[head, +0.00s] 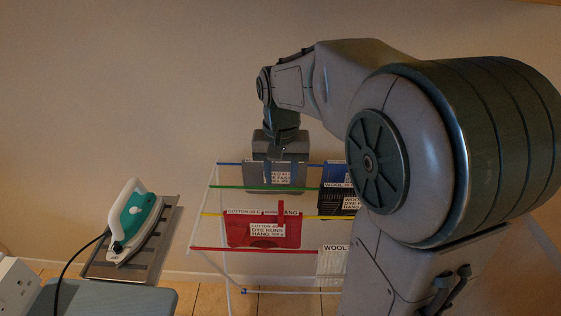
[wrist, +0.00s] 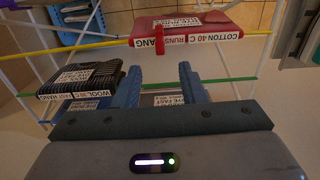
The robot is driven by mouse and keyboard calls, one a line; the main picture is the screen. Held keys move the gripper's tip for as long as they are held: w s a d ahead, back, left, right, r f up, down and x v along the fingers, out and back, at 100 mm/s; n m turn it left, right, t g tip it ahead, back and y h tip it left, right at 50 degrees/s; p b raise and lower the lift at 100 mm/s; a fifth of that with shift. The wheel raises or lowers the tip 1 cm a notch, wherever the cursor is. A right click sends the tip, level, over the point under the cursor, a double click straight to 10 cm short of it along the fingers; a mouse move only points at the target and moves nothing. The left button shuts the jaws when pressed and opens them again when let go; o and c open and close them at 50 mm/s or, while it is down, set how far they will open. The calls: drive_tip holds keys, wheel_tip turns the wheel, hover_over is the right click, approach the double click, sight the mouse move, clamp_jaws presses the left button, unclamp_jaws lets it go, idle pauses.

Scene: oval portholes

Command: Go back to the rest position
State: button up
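My gripper (head: 280,158) points down at the far side of the drying rack, at the blue rail (head: 232,164). In the wrist view its two blue ribbed fingers (wrist: 160,88) stand apart with a clear gap, so it is open. A grey-blue cloth (head: 256,176) with a white label hangs over the blue rail directly below the gripper. Its label shows between and below the fingers in the wrist view; whether the fingers touch the cloth I cannot tell. My arm reaches out from the right and hides the rack's right part.
A blue cloth (head: 334,170) and a white cloth (head: 330,266) are partly hidden. A teal iron (head: 138,215) rests on a metal stand (head: 148,262) at left. The wall above is bare.

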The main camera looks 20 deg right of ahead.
drive_tip(key=shift+r, duration=2)
drive_tip(key=s+f+n+t, duration=0.1)
drive_tip(key=s+f, duration=0.2)
drive_tip(key=s, duration=0.4)
drive_tip(key=s+f+n+t, duration=0.2)
drive_tip(key=s+f, duration=0.1)
drive_tip(key=s, duration=0.4)
drive_tip(key=shift+s+n, duration=0.15)
drive_tip(key=shift+n, duration=0.15)
drive_tip(key=shift+a, duration=0.1)
